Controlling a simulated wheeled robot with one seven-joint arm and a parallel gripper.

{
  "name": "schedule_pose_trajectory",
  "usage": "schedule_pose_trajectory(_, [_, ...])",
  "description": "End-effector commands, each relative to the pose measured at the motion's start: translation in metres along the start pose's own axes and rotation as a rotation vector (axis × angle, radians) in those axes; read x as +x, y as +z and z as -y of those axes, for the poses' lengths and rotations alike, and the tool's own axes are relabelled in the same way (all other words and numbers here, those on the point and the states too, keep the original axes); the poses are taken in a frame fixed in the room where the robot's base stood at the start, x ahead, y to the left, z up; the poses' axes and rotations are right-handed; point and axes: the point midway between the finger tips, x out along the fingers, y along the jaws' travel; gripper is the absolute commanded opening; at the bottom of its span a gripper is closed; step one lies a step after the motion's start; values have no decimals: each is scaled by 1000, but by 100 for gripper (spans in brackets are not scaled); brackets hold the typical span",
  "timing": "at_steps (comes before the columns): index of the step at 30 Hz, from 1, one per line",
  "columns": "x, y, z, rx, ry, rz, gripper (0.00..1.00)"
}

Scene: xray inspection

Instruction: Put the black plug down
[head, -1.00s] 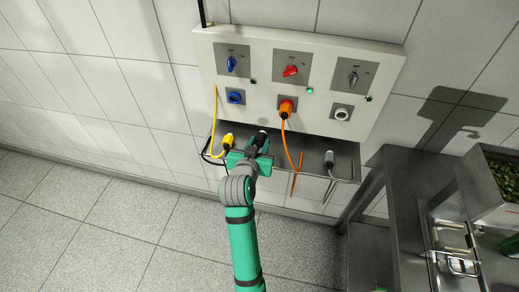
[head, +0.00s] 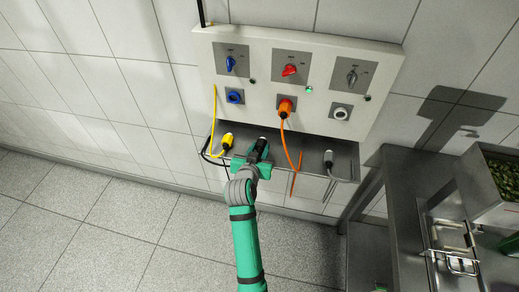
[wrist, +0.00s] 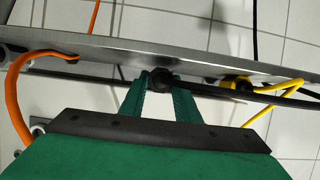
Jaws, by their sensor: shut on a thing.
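The black plug (head: 262,144) is at the end of my gripper (head: 261,152), over the metal shelf under the wall panel. In the wrist view the black plug (wrist: 160,78) sits between the two green fingers of my gripper (wrist: 160,82), which is shut on it. The plug is at the edge of the metal shelf (wrist: 215,66); I cannot tell whether it touches it. Part of the plug is hidden by the fingers.
The shelf (head: 310,150) also holds a yellow plug (head: 227,141) on the left and a grey plug (head: 328,158) on the right. An orange plug (head: 285,107) sits in the panel's middle socket, its cable hanging past the shelf. A metal counter (head: 400,215) stands at right.

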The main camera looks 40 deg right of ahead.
Motion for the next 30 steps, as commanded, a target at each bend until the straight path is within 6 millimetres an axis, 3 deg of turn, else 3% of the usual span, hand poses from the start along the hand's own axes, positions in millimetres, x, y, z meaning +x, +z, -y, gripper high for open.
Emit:
schedule_pose_trajectory(7, [2,6,0,0,0,0,0])
schedule_pose_trajectory(8, [2,6,0,0,0,0,36])
schedule_pose_trajectory(9, [2,6,0,0,0,0,46])
schedule_pose_trajectory(10, [2,6,0,0,0,1,48])
schedule_pose_trajectory(22, [0,-2,0,1,0,-1,48])
schedule_pose_trajectory(30, [-48,0,1,-3,-2,-1,48])
